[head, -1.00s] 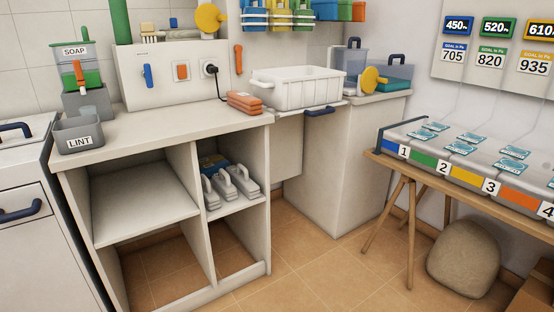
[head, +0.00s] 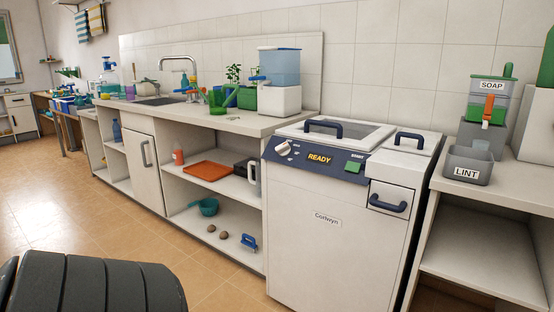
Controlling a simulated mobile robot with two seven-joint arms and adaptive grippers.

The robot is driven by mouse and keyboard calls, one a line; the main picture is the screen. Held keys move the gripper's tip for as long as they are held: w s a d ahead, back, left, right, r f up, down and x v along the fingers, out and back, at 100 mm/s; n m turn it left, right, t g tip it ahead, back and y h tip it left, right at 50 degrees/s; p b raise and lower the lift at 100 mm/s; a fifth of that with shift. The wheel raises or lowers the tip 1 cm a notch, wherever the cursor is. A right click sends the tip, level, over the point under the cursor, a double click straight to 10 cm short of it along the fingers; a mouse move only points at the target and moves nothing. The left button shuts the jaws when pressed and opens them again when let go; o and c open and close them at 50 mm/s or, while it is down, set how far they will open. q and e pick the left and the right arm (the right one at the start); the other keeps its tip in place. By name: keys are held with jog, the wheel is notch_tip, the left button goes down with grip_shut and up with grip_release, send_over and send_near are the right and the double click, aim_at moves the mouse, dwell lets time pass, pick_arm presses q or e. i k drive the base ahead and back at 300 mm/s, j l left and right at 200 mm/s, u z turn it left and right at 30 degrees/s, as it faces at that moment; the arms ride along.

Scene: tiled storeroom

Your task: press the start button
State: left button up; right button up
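The green start button (head: 353,167) sits on the dark control panel of a white top-loading machine (head: 330,235) in the head view, right of centre. The word START is printed above it. The panel's display (head: 319,159) reads READY, and a white knob (head: 284,149) is at its left end. The lid (head: 334,133) with a dark handle looks shut. Neither of my grippers is in view.
A counter (head: 240,120) with a sink and open shelves adjoins the machine on the left. A shelf unit with a LINT bin (head: 467,171) and a SOAP dispenser (head: 489,108) stands to the right. Tiled floor (head: 130,225) is clear at left.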

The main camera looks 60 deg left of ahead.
aim_at(351, 166)
jog(key=u, duration=1.5)
